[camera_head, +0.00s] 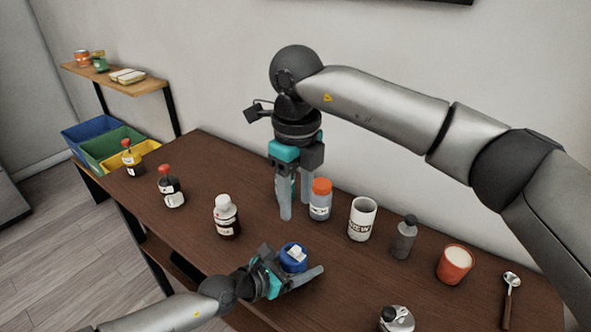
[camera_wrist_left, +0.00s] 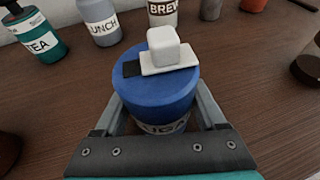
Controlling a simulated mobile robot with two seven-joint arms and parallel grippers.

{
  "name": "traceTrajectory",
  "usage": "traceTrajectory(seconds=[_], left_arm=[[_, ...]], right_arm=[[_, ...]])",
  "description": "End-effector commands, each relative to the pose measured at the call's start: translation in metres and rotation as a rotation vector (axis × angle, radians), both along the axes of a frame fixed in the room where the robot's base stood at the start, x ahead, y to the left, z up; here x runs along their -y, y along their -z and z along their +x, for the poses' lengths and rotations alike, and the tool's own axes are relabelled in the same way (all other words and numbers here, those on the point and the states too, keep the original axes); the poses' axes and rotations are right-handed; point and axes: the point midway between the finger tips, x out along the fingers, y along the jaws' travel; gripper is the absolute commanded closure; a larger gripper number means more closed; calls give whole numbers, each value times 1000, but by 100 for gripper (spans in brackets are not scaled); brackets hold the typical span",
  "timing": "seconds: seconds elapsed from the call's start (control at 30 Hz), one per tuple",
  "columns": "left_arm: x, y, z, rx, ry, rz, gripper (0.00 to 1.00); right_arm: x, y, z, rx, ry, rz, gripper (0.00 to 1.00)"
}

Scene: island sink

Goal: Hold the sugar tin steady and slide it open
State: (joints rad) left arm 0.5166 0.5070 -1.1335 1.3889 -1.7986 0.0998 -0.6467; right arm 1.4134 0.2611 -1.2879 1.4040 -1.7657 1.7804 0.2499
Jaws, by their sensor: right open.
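The sugar tin (camera_head: 293,262) is a short blue tin standing on the dark wooden table, with part of a white label showing low on its front in the left wrist view (camera_wrist_left: 160,92). On its top are a white plate with a white block-shaped knob (camera_wrist_left: 165,50) and a dark patch beside it. My left gripper (camera_head: 293,272) has one finger on each side of the tin; whether the fingers press on it is unclear. My right gripper (camera_head: 295,208) points down, open and empty, behind the tin and beside an orange-capped jar (camera_head: 320,203).
A white mug (camera_head: 362,219), grey bottle (camera_head: 404,238) and orange cup (camera_head: 455,264) stand right of the tin. A white-capped bottle (camera_head: 227,218) stands left. A spoon (camera_head: 508,298) lies far right. A white-and-dark container (camera_head: 397,319) stands at the front. Table is bare between these.

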Motion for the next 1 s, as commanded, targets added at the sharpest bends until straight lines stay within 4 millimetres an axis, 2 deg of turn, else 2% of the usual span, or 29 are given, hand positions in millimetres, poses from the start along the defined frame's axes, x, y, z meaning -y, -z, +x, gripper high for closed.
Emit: traceTrajectory(seconds=[0.03, 0.2, 0.23, 0.67, 1.0], left_arm=[[0, 0, 0, -1, 0, 1, 20], [0, 0, 0, -1, 0, 1, 1], [0, 0, 0, 0, 0, 0, 0], [-7, -3, -7, -3, 0, -4, 0], [-45, -23, -38, -1, -1, 2, 0]], right_arm=[[0, 0, 0, 0, 0, 0, 48], [0, 0, 0, 0, 0, 0, 48], [0, 0, 0, 0, 0, 0, 48], [0, 1, 0, 0, 0, 0, 48], [0, 0, 0, 0, 0, 0, 48]])
